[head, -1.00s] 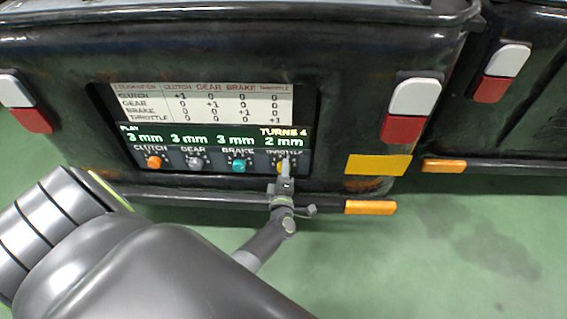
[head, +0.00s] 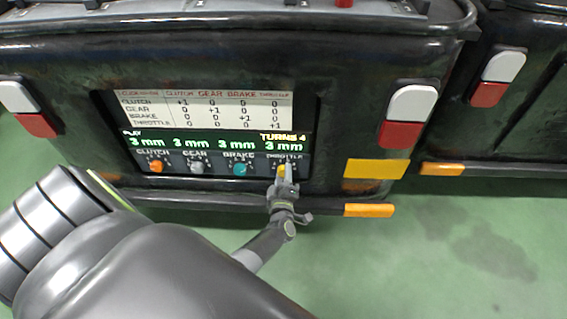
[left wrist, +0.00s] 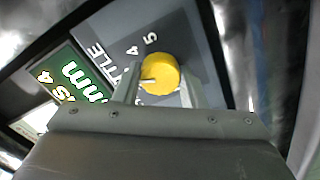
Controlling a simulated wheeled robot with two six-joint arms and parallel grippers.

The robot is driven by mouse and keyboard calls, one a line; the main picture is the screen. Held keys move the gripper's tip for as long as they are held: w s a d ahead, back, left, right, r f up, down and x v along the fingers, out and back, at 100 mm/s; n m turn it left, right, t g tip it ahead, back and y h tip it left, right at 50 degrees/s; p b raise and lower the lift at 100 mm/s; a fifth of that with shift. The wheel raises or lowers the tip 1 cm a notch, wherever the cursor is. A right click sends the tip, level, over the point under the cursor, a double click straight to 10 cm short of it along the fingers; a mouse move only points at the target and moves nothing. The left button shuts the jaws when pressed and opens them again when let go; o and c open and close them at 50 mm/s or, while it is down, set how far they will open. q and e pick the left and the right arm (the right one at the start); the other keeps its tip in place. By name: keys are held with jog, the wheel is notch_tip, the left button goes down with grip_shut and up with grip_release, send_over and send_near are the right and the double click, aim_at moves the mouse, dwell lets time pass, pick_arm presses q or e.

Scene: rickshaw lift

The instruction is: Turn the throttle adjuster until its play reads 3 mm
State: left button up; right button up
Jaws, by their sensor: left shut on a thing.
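The yellow throttle adjuster (head: 281,170) is the rightmost knob on the panel (head: 215,165) at the back of the dark vehicle. The display (head: 284,146) above it reads 3 mm, with TURNS 4 over that. My left gripper (head: 285,176) is at the knob and mostly covers it in the head view. In the left wrist view the yellow knob (left wrist: 159,73) sits between my gripper's two fingers (left wrist: 160,85), which are shut on it. The knob's pale pointer line lies toward the picture's left. My right gripper is not in view.
A bumper bar (head: 230,201) runs below the panel. Green floor is clear at right.

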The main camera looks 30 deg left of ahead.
pick_arm(q)
jog(key=o, duration=1)
jog(key=shift+s+d, duration=0.1)
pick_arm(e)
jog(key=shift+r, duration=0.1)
pick_arm(q)
jog(key=p+v, duration=0.3)
jog(key=v, duration=1.4)
jog(key=shift+s, duration=0.1)
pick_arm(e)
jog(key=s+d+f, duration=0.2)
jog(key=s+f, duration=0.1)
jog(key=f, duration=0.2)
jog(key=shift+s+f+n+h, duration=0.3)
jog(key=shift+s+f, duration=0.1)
